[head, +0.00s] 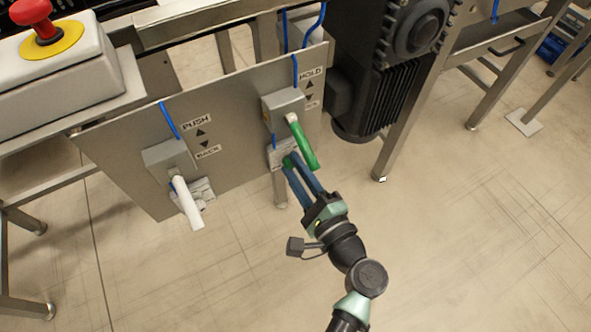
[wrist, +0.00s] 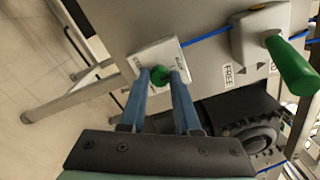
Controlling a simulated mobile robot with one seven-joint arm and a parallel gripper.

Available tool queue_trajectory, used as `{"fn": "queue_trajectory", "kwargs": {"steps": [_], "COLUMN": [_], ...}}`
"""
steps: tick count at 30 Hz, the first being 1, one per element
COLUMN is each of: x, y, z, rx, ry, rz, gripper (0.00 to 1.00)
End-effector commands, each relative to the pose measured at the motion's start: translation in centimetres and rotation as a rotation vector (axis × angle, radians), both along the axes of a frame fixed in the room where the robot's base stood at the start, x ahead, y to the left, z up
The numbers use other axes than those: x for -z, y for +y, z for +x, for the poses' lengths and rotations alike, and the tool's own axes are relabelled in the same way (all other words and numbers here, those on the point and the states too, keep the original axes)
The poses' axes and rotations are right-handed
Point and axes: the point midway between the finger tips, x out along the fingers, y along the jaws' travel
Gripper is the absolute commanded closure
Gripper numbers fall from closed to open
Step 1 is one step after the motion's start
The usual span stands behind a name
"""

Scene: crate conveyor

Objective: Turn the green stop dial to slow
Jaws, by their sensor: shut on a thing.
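The green stop dial (wrist: 160,75) is a small round knob on a pale square plate (wrist: 147,54), fixed to a grey panel. My gripper (wrist: 161,78) has its two blue fingers on either side of the dial and is shut on it. In the head view my gripper (head: 294,163) reaches up to the plate (head: 276,158) from below, and the fingers hide most of the dial. Small lettering shows on the plate but is too small to read, so I cannot tell the dial's setting.
A green lever (head: 303,143) on a grey box marked HOLD sticks out just above my fingers. A white lever (head: 187,203) by PUSH and BACK labels is to the left. A red emergency button (head: 44,26) is top left. A dark motor (head: 375,90) stands right. The floor in front is clear.

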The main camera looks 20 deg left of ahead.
Motion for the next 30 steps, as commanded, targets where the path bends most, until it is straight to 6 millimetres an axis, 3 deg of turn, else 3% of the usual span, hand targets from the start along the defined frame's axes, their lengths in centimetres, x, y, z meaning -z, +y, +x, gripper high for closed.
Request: {"fn": "queue_trajectory", "kwargs": {"steps": [17,18,22,30], "x": [0.06,0.06,0.05,0.01], "y": [-0.05,-0.05,-0.05,-0.04], "z": [-0.03,-0.03,-0.02,-0.03], "rx": [0.001,0.001,0.000,0.001], "ry": [-0.023,-0.023,-0.022,-0.022], "rz": [-0.020,-0.020,-0.019,-0.018], "gripper": [1.00,0.62,0.39,0.39]}}
